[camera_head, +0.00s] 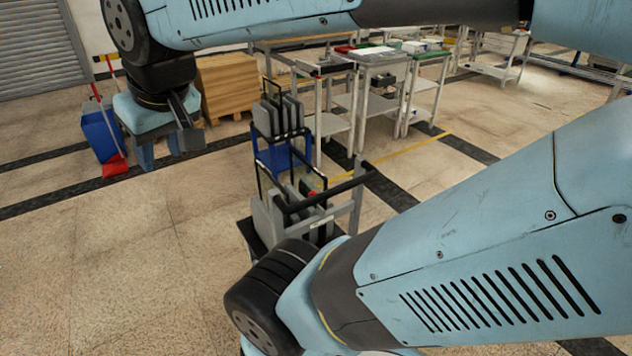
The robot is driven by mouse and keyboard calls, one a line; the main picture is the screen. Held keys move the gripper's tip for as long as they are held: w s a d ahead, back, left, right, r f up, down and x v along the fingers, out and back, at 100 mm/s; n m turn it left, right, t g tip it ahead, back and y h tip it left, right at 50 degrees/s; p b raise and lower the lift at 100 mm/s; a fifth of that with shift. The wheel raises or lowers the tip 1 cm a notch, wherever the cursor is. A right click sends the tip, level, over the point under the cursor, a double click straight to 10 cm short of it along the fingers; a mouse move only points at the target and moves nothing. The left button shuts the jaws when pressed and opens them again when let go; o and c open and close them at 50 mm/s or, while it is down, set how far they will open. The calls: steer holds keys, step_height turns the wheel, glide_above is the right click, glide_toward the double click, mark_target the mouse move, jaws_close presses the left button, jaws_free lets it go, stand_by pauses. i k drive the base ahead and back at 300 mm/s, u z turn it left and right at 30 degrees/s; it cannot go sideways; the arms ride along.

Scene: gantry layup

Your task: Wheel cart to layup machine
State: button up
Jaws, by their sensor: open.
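A cart (331,194) with a black push handle on grey uprights stands on the floor near the middle, carrying upright grey panels (265,222) in black frames. My arm hides its lower right part. My gripper (168,153) is at the upper left, pointing down, with its light-blue fingers apart and nothing seen between them. It is well to the left of the cart and not touching it. I cannot make out a layup machine in this view.
Behind the cart is a blue unit (277,160) with more grey panels. Beyond it stand worktables (375,62), a cardboard-coloured stack (228,82) and a blue bin (101,137) with a red dustpan (115,166). A roller shutter is at the upper left. The floor at left is clear.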

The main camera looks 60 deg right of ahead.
mark_target(262, 230)
steer(key=u, duration=0.7)
steer(key=i, duration=0.15)
steer(key=z, duration=2.95)
steer(key=k, duration=1.6)
steer(key=u, duration=0.75)
steer(key=i, duration=1.05)
steer(key=u, duration=0.05)
